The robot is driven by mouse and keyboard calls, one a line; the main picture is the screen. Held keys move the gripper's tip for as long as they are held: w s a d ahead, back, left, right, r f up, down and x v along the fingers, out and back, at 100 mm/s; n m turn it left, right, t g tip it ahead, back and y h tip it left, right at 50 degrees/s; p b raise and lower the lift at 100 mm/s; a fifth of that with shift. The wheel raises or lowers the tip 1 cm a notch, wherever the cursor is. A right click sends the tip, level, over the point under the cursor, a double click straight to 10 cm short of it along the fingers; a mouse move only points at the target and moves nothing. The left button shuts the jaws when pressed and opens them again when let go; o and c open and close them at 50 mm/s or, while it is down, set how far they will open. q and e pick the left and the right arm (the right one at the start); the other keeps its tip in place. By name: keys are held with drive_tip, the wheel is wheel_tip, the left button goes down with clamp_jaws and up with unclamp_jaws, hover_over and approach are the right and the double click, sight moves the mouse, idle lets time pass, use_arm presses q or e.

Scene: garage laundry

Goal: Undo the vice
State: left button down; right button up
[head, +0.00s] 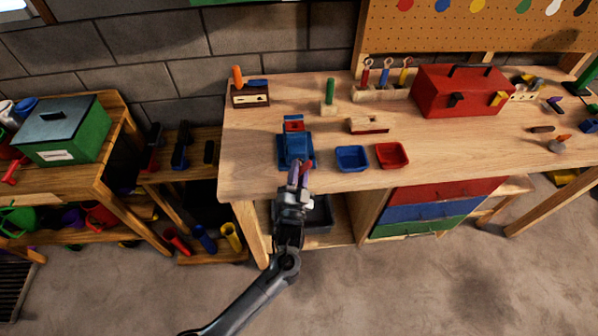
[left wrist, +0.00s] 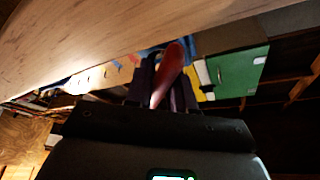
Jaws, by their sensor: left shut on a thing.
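The blue vice (head: 295,150) stands near the front edge of the workbench, left of the two small trays. A red block (head: 293,125) shows at its back, at the jaws. My left gripper (head: 300,172) is at the front of the vice, at the bench edge, and hides part of it. In the left wrist view, my left gripper's dark fingers (left wrist: 161,92) are shut on a red handle (left wrist: 170,70), which seems to be the vice's. How far the jaws are apart I cannot tell. My right gripper is not in view.
A blue tray (head: 352,159) and a red tray (head: 392,155) sit right of the vice. A red toolbox (head: 462,92) stands further back. The bench top (head: 245,150) left of the vice is clear.

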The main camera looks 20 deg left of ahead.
use_arm(q)
drive_tip(key=shift+a+f, duration=0.1)
drive_tip(key=shift+f, duration=0.2)
drive_tip(key=c, duration=1.2)
unclamp_jaws()
drive_tip(key=shift+o, duration=0.4)
drive_tip(key=shift+w+r, duration=0.15)
drive_tip(key=shift+r, duration=0.1)
drive_tip(key=v, duration=1.1)
drive_tip(key=shift+f, duration=0.1)
